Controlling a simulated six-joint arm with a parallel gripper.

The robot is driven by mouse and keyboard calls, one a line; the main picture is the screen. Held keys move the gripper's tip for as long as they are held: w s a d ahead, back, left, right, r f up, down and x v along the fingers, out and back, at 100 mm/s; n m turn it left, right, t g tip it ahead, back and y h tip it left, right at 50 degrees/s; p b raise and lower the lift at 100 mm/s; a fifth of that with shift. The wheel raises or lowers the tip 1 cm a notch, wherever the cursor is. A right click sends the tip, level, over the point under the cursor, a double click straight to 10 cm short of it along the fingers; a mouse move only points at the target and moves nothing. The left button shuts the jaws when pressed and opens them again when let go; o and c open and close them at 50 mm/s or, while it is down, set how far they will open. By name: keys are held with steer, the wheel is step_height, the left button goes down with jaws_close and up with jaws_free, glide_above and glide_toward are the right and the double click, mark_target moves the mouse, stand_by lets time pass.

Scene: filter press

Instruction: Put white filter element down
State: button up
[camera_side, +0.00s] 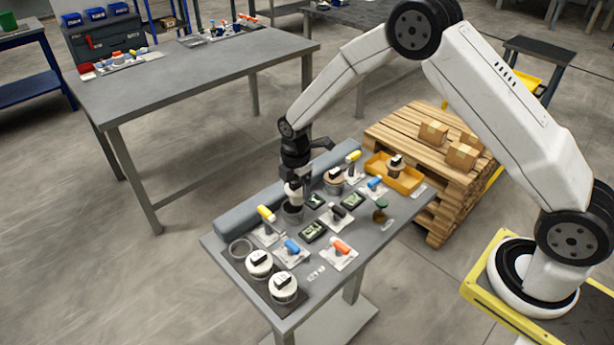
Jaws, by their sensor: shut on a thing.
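My gripper (295,180) points down over the small grey table and is shut on a white filter element (293,192). The element is at the mouth of a grey cylindrical cup (292,214); I cannot tell whether it touches the cup or how deep it sits. Two more white round pieces with black tops, one (259,263) behind the other (283,289), sit in round holders at the table's left front. A grey round holder (240,248) beside them looks empty.
Yellow, blue and red-orange handled valves and green-screened blocks (313,232) crowd the table (400,217) around the cup. A grey roll (250,206) lies along the back edge. A yellow tray (405,184) with a white-and-black piece is at right, near a wooden pallet (425,133) with cartons.

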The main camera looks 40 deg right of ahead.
mark_target(293, 200)
steer(key=shift+w+f, duration=0.55)
steer(key=shift+f, duration=0.1)
steer(key=shift+w, duration=0.1)
steer(key=shift+w+f, duration=0.1)
steer(key=shift+f, duration=1.7)
steer(key=shift+f, duration=0.6)
steer(key=o, duration=1)
steer(key=shift+o, duration=0.2)
